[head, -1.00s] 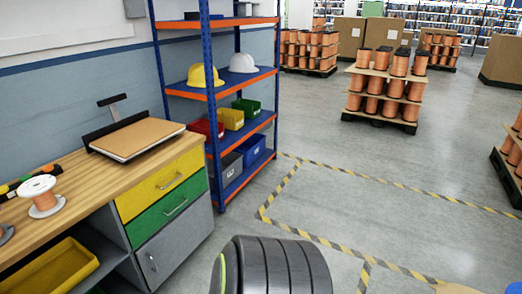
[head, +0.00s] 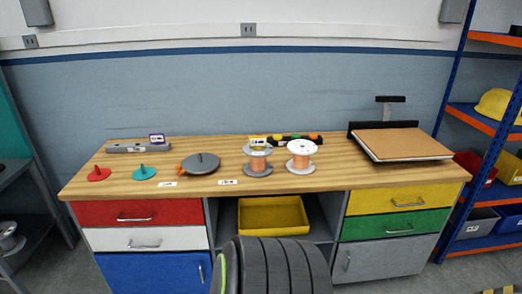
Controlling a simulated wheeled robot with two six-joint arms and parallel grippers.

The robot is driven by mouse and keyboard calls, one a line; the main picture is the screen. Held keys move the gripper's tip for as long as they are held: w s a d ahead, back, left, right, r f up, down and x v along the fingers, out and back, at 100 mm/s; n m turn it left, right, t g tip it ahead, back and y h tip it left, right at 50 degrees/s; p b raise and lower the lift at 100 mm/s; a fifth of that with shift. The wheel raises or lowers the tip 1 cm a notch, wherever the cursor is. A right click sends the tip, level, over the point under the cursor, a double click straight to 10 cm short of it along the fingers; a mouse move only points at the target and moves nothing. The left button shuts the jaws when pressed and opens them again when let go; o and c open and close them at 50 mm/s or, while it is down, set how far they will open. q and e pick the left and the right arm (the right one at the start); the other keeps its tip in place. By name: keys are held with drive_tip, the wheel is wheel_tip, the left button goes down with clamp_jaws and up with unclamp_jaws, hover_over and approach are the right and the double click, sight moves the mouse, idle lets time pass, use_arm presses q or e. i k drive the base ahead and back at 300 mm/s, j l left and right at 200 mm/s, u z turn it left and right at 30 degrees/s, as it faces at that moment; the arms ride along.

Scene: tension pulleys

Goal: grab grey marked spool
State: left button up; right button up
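A spool with grey flanges and copper-coloured wire (head: 258,168) stands upright on the wooden workbench, near its middle. A small white tag with dark marks (head: 258,142) shows at its top; I cannot tell whether it is fixed to the spool. A similar spool with white flanges (head: 301,157) stands close to its right. Neither gripper is in view.
On the workbench (head: 330,178), a grey disc (head: 201,163), a teal peg base (head: 144,173) and a red one (head: 98,174) lie left of the spools. A brown board (head: 402,143) lies right. A yellow bin (head: 272,215) sits below. Blue-orange shelving (head: 452,110) stands right.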

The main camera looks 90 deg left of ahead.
sight(258, 167)
drive_tip(key=u, duration=2.8)
drive_tip(key=l, duration=0.1)
